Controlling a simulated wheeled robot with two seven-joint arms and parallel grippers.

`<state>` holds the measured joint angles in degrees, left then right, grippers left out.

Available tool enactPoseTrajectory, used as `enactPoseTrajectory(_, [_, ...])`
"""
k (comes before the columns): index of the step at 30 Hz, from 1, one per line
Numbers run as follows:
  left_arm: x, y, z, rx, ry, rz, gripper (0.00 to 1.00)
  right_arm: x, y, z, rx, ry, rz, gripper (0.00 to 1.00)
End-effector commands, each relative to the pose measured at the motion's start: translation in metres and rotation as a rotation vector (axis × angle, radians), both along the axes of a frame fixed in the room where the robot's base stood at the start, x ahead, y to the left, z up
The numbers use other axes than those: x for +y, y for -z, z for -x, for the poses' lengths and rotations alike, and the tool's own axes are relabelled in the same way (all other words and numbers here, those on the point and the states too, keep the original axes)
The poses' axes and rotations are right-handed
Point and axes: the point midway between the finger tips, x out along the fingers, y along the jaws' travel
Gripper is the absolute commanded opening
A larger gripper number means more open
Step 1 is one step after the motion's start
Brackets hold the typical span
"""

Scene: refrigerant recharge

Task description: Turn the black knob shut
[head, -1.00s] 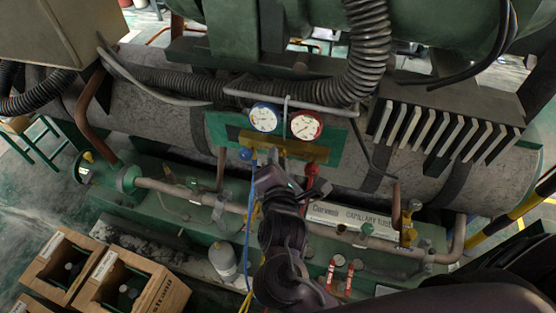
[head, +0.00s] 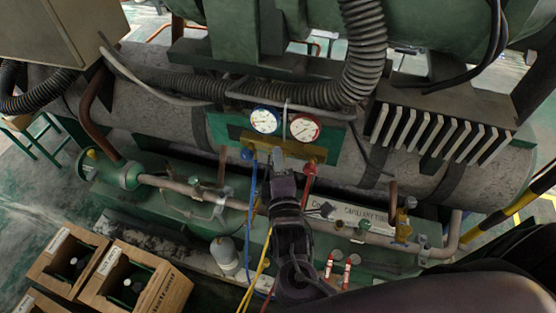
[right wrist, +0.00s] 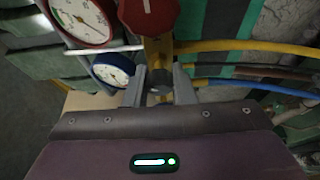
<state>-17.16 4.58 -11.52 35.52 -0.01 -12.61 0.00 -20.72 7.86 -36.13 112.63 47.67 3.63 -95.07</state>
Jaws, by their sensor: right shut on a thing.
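My right gripper (head: 278,155) is at the lower middle of the brass manifold, between the blue knob (head: 246,153) and the red knob (head: 310,169). In the right wrist view its two grey fingers (right wrist: 159,90) are closed around a small dark part, the black knob (right wrist: 160,91), at the end of the brass body (right wrist: 157,58). The fingers and wrist hide most of this knob, so its turn position cannot be read. My left gripper is not in view.
A blue gauge (head: 265,119) and a red gauge (head: 305,127) sit above the manifold. Blue (head: 250,215) and yellow (head: 262,262) hoses hang beside my right arm. Pipes and valves (head: 180,187) run below. Wooden crates (head: 165,298) stand at the lower left.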

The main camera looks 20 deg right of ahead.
Motion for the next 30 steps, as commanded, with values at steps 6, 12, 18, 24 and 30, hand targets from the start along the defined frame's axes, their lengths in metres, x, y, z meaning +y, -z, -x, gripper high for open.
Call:
enactPoseTrajectory(6, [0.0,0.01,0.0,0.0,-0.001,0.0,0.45,0.0,0.004,0.0,-0.112,0.001,-0.17,0.0])
enactPoseTrajectory(12, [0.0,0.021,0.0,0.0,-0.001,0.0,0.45,0.0,0.005,0.0,-0.219,0.003,-0.329,0.0])
enactPoseTrajectory(18, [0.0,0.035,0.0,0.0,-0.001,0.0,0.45,0.0,0.006,0.0,-0.327,0.003,-0.489,0.0])
enactPoseTrajectory(24, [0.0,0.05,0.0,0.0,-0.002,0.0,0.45,0.0,0.006,0.0,-0.429,0.002,-0.641,0.0])
enactPoseTrajectory(30, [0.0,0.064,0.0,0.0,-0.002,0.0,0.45,0.001,0.005,0.0,-0.518,0.003,-0.77,0.0])
